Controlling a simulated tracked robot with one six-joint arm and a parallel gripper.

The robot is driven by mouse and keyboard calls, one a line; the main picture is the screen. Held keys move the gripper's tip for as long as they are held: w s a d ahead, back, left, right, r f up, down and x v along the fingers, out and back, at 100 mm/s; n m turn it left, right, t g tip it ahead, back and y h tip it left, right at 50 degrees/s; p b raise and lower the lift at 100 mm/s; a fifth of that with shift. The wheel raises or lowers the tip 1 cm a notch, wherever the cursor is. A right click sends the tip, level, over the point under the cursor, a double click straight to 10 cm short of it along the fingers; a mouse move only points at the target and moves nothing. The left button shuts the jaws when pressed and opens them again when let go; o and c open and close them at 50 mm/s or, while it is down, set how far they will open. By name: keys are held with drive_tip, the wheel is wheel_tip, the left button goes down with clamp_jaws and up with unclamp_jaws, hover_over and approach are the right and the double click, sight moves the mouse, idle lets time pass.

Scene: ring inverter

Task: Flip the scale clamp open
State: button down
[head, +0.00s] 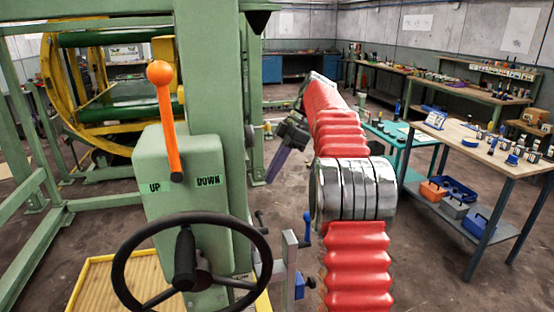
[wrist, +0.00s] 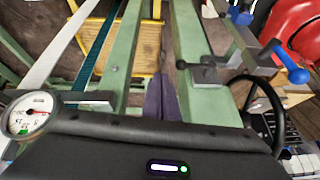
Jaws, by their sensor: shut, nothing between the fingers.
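My gripper (head: 270,178) hangs from the end of my red arm in the head view, beside the green column. Its purple fingers are shut and empty, and they also show in the wrist view (wrist: 161,95). A grey metal bracket with a blue handle (head: 307,228) stands below and right of the fingers, probably the scale clamp. In the wrist view its blue handle (wrist: 290,64) is at the upper right, apart from the fingers. A grey lever with a dark knob (wrist: 202,68) lies just right of the fingertips. Whether the clamp is closed is unclear.
A black handwheel (head: 190,265) and an orange lever (head: 165,110) are on the green machine at the left. A round dial gauge (wrist: 26,118) shows at the left of the wrist view.

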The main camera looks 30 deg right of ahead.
drive_tip(key=shift+w+d+r, duration=0.5)
drive_tip(key=shift+w+d, duration=0.25)
drive_tip(key=shift+d, duration=0.1)
drive_tip(key=shift+w+d+r, duration=0.5)
drive_tip(key=shift+w+d, duration=0.25)
drive_tip(key=shift+d, duration=0.05)
drive_tip(key=shift+s, duration=0.1)
